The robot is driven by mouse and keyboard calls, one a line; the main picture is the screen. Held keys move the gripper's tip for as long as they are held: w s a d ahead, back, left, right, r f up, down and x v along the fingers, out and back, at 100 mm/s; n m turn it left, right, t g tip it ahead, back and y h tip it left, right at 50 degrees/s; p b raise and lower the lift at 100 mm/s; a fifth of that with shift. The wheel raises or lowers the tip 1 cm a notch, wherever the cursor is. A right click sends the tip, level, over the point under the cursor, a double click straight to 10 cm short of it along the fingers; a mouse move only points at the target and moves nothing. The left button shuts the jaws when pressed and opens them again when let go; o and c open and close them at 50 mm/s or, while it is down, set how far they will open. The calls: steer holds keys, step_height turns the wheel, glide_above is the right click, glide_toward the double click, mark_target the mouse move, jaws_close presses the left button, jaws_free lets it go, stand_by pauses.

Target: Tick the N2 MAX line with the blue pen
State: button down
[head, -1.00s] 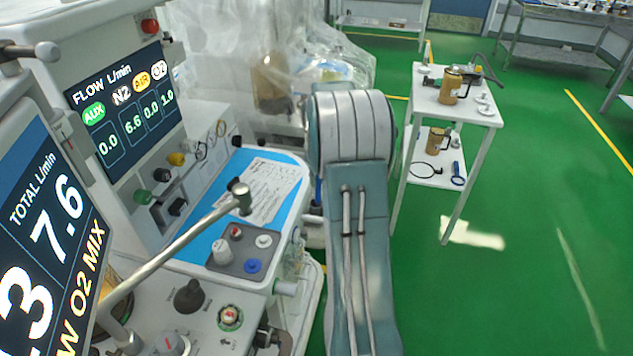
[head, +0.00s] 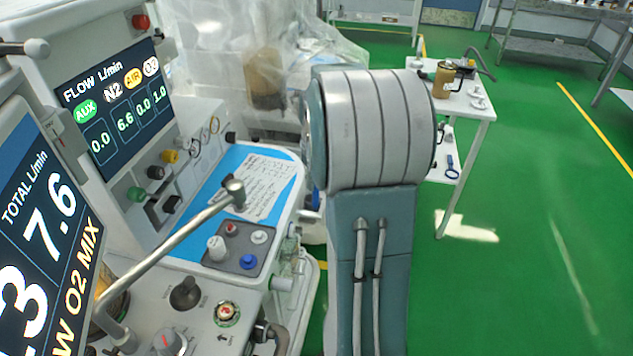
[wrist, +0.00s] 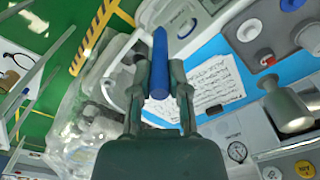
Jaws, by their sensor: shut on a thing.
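My gripper (wrist: 162,95) is shut on the blue pen (wrist: 160,62) in the wrist view. The pen stands out between the two fingers, one on each side of it. Behind it lies a white sheet (wrist: 212,72) with handwritten lines, on a blue work surface. In the head view the sheet (head: 262,185) lies on the blue top of the anaesthesia cart. Its lines are too small to read, so I cannot tell the N2 MAX line. My arm hides the gripper in the head view. I cannot tell how far the pen tip is from the sheet.
The flow display (head: 115,100) stands left of the sheet. A metal bar (head: 180,235) with a round end reaches over the blue top. A control block (head: 240,248) with several knobs is in front. A white trolley (head: 465,105) stands at the right; green floor beside it is clear.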

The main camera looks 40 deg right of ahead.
steer(key=w+d+r+t, duration=0.2)
steer(key=w+d, duration=0.1)
steer(key=w, duration=0.7)
steer(key=w+d+r+t, duration=0.1)
steer(key=w+d+t, duration=0.25)
steer(key=w, duration=0.65)
step_height(320, 180, down, 6)
steer(key=shift+d+f, duration=0.2)
steer(key=shift+f, duration=0.05)
steer(key=shift+w+f+g, duration=0.1)
steer(key=shift+f+g, duration=0.15)
steer(key=shift+f, duration=0.3)
stand_by(0.9)
steer(key=shift+w+d, duration=0.15)
steer(key=shift+d, duration=0.15)
stand_by(0.7)
steer(key=shift+d, duration=0.1)
stand_by(0.5)
steer(key=shift+r, duration=0.15)
step_height(320, 180, up, 7)
stand_by(0.8)
stand_by(0.4)
